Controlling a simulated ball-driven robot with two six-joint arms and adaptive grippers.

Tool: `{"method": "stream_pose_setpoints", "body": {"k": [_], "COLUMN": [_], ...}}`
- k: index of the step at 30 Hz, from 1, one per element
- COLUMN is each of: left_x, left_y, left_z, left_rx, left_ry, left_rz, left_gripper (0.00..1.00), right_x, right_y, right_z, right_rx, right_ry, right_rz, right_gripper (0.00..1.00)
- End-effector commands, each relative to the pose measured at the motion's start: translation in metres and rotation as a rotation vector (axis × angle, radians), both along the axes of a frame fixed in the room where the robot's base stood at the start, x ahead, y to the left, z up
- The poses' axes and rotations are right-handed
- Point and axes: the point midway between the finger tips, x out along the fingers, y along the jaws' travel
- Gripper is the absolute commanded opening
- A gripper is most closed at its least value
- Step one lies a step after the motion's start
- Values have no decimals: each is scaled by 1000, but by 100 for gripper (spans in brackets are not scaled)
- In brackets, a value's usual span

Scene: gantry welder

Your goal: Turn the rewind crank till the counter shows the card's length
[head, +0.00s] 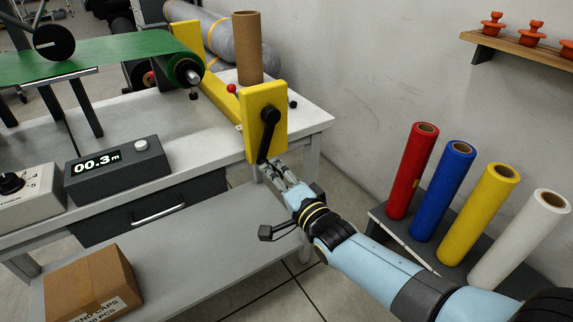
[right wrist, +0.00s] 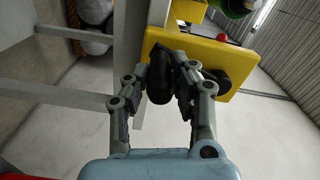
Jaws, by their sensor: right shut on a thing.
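The black rewind crank (head: 268,130) is on the face of a yellow upright plate (head: 252,98) at the table's right end. Its arm points down and slightly left from the hub. My right gripper (head: 274,172) is at the crank's lower end. In the right wrist view my right gripper (right wrist: 172,84) is shut on the black crank handle (right wrist: 158,82), with a finger on each side. The counter (head: 118,172) is a dark box whose display reads 00.3 m. No card with a length is visible. My left gripper is out of view.
A green sheet (head: 100,54) runs to a roll (head: 184,72) behind the crank. A cardboard tube (head: 248,48) stands behind the plate. Red, blue, yellow and white rolls stand at right on a dark rack (head: 400,238). A cardboard box (head: 92,284) sits on the lower shelf.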

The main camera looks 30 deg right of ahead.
Motion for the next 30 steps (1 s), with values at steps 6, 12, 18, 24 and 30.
{"method": "stream_pose_setpoints", "body": {"k": [6, 12, 18, 24, 30], "left_x": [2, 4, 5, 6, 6], "left_y": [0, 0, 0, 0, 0], "left_z": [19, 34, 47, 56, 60], "left_rx": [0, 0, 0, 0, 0], "left_ry": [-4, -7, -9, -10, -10], "left_rz": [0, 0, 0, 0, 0], "left_gripper": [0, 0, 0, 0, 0], "right_x": [-1, -3, -3, -4, -3], "right_y": [23, 39, 50, 57, 60], "right_z": [13, 26, 37, 46, 52], "right_rx": [204, 387, 539, 594, 591], "right_ry": [15, 29, 40, 43, 39], "right_rz": [2, 1, 1, 2, 3], "right_gripper": [0, 0, 0, 0, 0]}}
